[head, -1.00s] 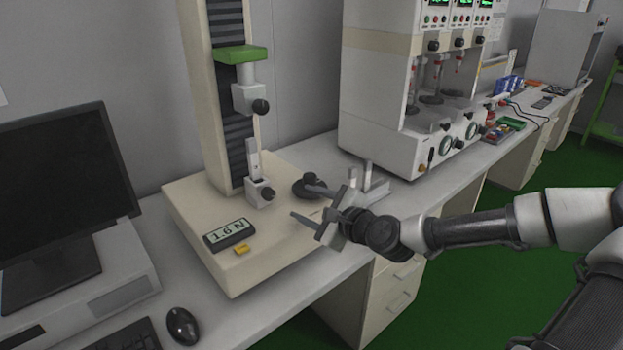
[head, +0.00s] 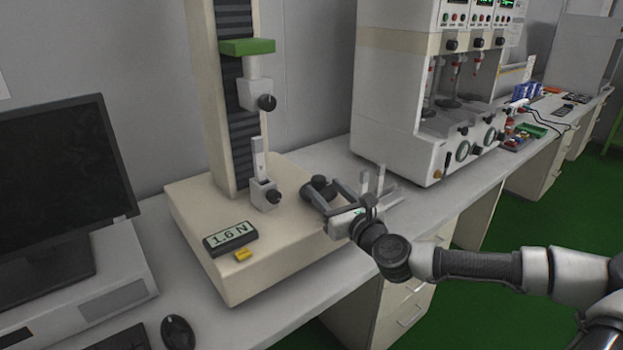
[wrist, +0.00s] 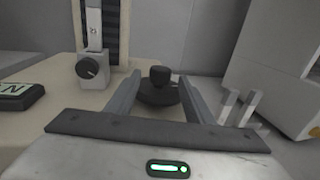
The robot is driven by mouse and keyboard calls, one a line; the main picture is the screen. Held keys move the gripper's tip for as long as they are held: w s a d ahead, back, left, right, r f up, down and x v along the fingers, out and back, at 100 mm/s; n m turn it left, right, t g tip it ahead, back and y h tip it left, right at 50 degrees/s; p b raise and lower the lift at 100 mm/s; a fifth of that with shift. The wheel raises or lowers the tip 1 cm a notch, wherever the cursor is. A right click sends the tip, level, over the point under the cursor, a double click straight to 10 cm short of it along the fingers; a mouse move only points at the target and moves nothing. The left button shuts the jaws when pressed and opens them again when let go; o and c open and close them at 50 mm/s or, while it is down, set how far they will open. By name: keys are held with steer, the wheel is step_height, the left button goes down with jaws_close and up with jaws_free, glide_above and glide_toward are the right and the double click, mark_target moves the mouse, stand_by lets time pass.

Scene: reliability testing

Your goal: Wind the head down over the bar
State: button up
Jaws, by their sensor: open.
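The test stand's head (head: 247,47), with a green top and a grey upper clamp (head: 254,94), sits on the tall column. The upright light-grey bar (head: 259,160) stands below it in a lower clamp (head: 263,192), with a clear gap between bar and upper clamp. A dark round handwheel with a raised knob (head: 320,183) is on the right of the stand's base. My gripper (head: 323,191) is open and empty at this wheel. In the wrist view the knob (wrist: 160,76) and wheel disc (wrist: 158,96) lie between the finger ends; contact cannot be told.
The beige base (head: 225,277) carries a display (head: 230,238) and a yellow button (head: 243,255). A grey upright fixture (head: 374,184) stands close right of my gripper. A monitor (head: 50,190) is left; a large white instrument (head: 395,110) is behind right.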

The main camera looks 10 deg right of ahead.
steer(key=b+x, duration=0.1)
steer(key=x, duration=0.8)
steer(key=c, duration=1)
steer(key=shift+c, duration=0.2)
